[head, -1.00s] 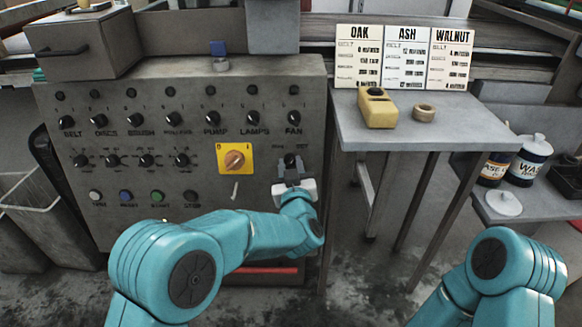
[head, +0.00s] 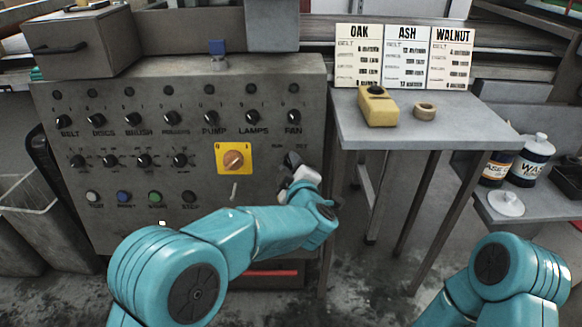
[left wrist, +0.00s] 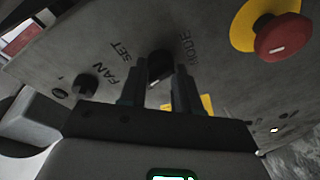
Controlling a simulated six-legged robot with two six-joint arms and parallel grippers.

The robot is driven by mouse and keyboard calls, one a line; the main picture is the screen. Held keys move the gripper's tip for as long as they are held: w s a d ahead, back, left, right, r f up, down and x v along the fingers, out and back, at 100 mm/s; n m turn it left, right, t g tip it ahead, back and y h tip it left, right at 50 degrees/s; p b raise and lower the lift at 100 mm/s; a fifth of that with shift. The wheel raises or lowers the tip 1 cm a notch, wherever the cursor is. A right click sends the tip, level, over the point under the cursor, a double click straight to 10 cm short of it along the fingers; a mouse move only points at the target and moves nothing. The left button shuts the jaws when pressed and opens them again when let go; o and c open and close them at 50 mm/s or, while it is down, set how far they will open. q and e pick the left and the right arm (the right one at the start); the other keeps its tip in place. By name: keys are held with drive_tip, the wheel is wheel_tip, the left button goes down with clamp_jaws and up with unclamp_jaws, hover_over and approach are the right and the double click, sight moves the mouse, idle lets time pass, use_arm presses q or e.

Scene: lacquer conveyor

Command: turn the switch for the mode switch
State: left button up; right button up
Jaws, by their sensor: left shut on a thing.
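The mode switch, a black knob (left wrist: 160,68) beside the lettering MODE, shows in the left wrist view between my left fingers. My left gripper (left wrist: 158,90) is shut on this knob, in front of the grey panel. In the head view my left gripper (head: 289,176) is at the panel's lower right, below the small SET lettering, and tilted. My right gripper is out of view; only part of my right arm shows at lower right.
The grey panel (head: 130,215) carries rows of black knobs, coloured push buttons and an orange rotary switch (head: 234,160) on a yellow plate. A red button (left wrist: 284,34) is near in the wrist view. A table (head: 460,130) right of the panel holds a yellow device (head: 377,108).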

use_arm(q)
drive_tip(key=shift+n, duration=1.2)
drive_tip(key=o, duration=1)
drive_tip(key=shift+o, duration=0.2)
drive_tip(key=shift+s+d, duration=0.1)
drive_tip(key=shift+s, duration=0.3)
drive_tip(key=b+v, duration=0.1)
drive_tip(key=v, duration=1.4)
drive_tip(key=shift+s+r, duration=0.2)
drive_tip(key=shift+r, duration=0.2)
